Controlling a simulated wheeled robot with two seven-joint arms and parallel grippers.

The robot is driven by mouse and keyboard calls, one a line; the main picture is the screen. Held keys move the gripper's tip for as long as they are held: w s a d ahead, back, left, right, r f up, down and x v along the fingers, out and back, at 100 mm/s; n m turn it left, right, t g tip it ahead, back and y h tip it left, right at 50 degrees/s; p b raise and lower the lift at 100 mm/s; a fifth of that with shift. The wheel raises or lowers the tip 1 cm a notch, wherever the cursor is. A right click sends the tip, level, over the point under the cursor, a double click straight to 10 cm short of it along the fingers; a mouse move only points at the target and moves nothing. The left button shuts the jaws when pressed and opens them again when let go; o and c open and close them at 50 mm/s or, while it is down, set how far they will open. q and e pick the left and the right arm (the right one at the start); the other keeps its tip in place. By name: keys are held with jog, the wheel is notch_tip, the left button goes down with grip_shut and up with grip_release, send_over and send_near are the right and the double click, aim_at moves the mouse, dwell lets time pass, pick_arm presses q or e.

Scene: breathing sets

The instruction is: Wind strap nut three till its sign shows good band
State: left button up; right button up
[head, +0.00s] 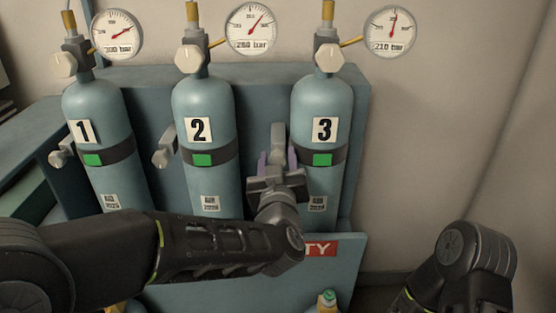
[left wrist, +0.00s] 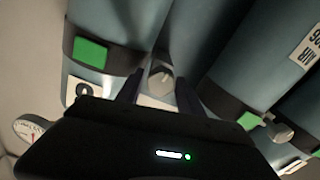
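Cylinder three (head: 322,110) stands at the right of the rack with a dark strap (head: 342,157) around it. The sign (head: 322,160) on that strap shows green; it also shows green in the left wrist view (left wrist: 90,51). Strap nut three (left wrist: 160,80) is a pale grey knob to the left of the cylinder, mostly covered by my gripper in the head view. My left gripper (head: 278,162) is open, with one finger on each side of the nut and small gaps visible in the left wrist view. My right arm shows at the lower right; its gripper is out of view.
Cylinder two (head: 203,105) and cylinder one (head: 92,108) stand to the left, with green signs and their own strap nuts (head: 165,145) (head: 62,152). Gauges hang above. A blue panel with a red label (head: 322,249) is below my gripper. Bare wall lies right.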

pick_arm(q)
jog(key=s, duration=0.7)
jog(key=shift+s, duration=0.4)
dwell(0.3)
